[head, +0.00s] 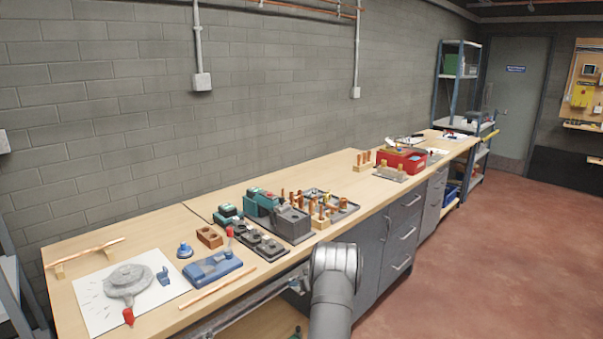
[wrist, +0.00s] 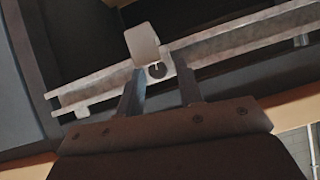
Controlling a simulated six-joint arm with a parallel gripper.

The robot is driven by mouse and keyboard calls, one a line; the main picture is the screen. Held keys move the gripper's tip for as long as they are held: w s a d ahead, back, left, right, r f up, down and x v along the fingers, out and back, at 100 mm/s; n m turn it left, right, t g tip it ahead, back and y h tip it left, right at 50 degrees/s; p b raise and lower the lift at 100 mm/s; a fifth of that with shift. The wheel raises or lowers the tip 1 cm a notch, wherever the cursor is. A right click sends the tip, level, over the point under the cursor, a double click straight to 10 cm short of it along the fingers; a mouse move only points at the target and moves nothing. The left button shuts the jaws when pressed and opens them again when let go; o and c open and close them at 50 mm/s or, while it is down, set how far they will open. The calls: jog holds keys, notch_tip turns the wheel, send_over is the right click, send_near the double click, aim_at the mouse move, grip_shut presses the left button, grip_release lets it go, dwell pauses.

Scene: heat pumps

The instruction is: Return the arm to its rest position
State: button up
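My gripper (wrist: 160,82) shows in the wrist view with its two fingers apart and nothing held between them. Beyond the fingertips a pale grey metal rail (wrist: 235,40) runs across the picture.
The long wooden workbench (head: 165,225) runs along the block wall. It carries a grey round part on white paper, a blue tool (head: 212,269), a charger-like block (head: 292,224), copper fittings and a red case (head: 400,161). Drawers (head: 403,228) front the bench. The floor (head: 500,260) at right is clear.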

jog(key=m+g+y, duration=0.2)
jog(key=shift+w+a+f+m+y, duration=0.1)
jog(key=shift+w+f+m+y, duration=0.1)
jog(key=shift+m+y, duration=0.1)
jog(key=shift+v, duration=1.8)
jog(key=shift+w, duration=0.1)
